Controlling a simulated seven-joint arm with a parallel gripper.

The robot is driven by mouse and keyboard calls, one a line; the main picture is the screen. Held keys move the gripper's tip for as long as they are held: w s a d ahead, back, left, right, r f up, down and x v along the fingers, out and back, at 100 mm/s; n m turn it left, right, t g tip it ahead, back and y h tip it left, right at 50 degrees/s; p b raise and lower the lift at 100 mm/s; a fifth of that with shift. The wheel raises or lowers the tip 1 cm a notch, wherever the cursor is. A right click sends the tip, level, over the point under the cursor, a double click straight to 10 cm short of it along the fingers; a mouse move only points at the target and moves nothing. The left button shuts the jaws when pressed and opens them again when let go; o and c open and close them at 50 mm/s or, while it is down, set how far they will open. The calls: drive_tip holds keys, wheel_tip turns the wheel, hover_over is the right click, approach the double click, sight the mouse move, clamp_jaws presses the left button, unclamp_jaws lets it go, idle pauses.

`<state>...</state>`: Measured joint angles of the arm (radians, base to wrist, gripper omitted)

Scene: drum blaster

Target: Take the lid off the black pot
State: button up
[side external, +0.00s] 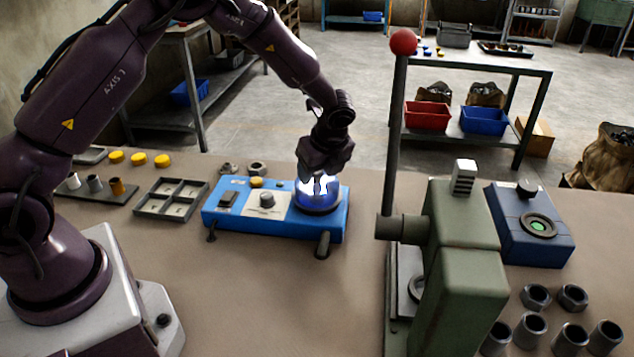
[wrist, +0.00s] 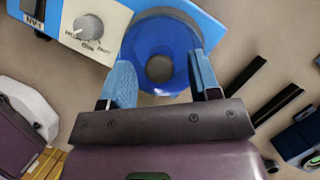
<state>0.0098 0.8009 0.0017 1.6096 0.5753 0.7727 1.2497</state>
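The black pot (side external: 319,211) is the round dark-rimmed part on the right end of a blue machine (side external: 226,214). A translucent blue lid or cover (side external: 331,192) shows on it, lit brightly. In the wrist view the lid (wrist: 160,40) is a blue disc with a grey round centre (wrist: 159,68), inside a dark rim. My gripper (side external: 319,184) points down right over the pot. In the wrist view my gripper (wrist: 160,72) is open, its two blue fingers apart on either side of the grey centre. I cannot tell whether they touch the lid.
A green press (side external: 462,250) with a tall red-knobbed lever (side external: 403,42) stands right of the blue machine. A grey tray (side external: 171,198) and yellow caps (side external: 139,159) lie at left. Several metal sleeves (side external: 528,330) stand at front right.

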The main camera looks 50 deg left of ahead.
drive_tip(key=c, duration=0.9)
drive_tip(key=shift+r, duration=0.1)
drive_tip(key=shift+c, duration=0.2)
